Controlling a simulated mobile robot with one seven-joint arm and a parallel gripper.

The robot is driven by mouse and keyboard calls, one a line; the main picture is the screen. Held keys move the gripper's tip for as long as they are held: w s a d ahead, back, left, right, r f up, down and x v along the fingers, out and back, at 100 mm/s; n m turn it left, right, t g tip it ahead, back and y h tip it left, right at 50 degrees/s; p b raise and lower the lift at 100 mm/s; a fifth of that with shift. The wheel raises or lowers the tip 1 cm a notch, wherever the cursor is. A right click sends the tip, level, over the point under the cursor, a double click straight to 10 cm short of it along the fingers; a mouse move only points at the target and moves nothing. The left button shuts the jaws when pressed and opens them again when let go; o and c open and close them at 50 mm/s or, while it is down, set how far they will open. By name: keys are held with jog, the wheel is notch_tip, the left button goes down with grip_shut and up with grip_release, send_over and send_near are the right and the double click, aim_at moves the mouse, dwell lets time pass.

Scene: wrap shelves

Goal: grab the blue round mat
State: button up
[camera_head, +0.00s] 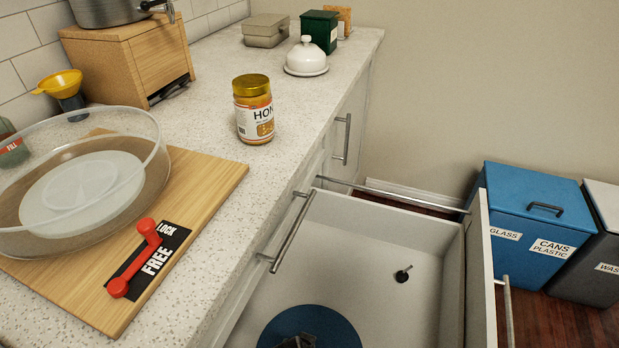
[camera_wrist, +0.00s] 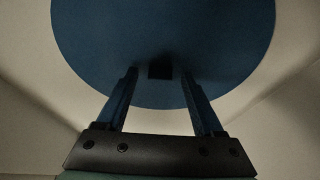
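The blue round mat (camera_head: 340,325) lies in the open drawer, at the bottom edge of the head view, where it is partly cut off. A dark shape covers part of it there; I cannot tell clearly what it is. In the wrist view the blue mat (camera_wrist: 160,35) fills the upper middle. My gripper (camera_wrist: 160,76) is open, its two fingers apart and pointing at the mat's near part. A small dark square block shows on the mat between the fingertips. Whether the fingers touch the mat I cannot tell.
The open white drawer (camera_head: 375,235) has walls around the mat and holds a small black knob-like item (camera_head: 402,274). The countertop (camera_head: 225,140) beside it carries a honey jar (camera_head: 254,110) and a wooden board (camera_head: 205,180) with a clear round container. Blue bin (camera_head: 530,220) stands right.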

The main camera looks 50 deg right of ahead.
grip_shut()
